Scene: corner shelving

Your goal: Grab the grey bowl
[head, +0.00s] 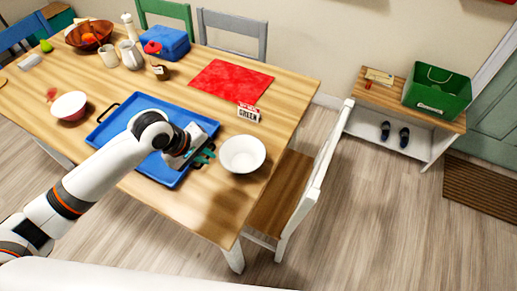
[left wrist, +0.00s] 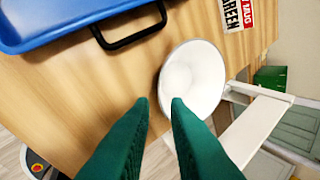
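A pale grey-white bowl (head: 242,154) stands upright near the table's right edge, and it fills the middle right of the left wrist view (left wrist: 192,70). My left gripper (head: 208,155) reaches in from the left, over the blue tray's right side, and is just left of the bowl. In the left wrist view my left gripper (left wrist: 159,103) has its green fingers apart with nothing between the tips. One finger overlaps the bowl's near rim in the picture and the other is outside it. I cannot tell whether they touch. My right gripper is not in view.
A blue tray (head: 115,123) with black handles lies under my left arm. Another bowl (head: 70,104) stands at left. A red mat (head: 232,79) and a small sign (head: 248,114) lie behind the bowl. A white chair (head: 318,165) stands at the table's right side.

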